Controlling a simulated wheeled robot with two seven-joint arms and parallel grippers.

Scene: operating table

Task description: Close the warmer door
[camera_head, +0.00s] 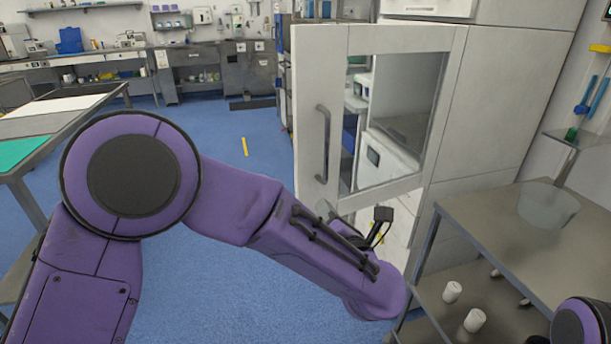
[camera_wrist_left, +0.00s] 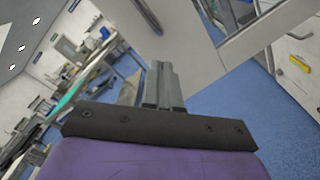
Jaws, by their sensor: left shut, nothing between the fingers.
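The white warmer door (camera_head: 320,80), with a glass window and a grey vertical handle (camera_head: 322,143), stands open, swung out from the tall white cabinet (camera_head: 490,100). My left arm reaches across below the door, and its forearm hides most of the gripper in the head view. In the left wrist view my left gripper (camera_wrist_left: 164,68) is shut and empty, with its fingertips in front of the lower part of the door panel (camera_wrist_left: 190,45). I cannot tell whether they touch it. The handle shows at the top of that view (camera_wrist_left: 148,14). My right gripper is not in view.
A metal cart (camera_head: 500,230) with a clear bowl (camera_head: 548,205) on top and white containers (camera_head: 473,320) below stands right of my left arm. A table with a green cloth (camera_head: 20,152) is at the left. Blue floor (camera_head: 220,140) is clear between them.

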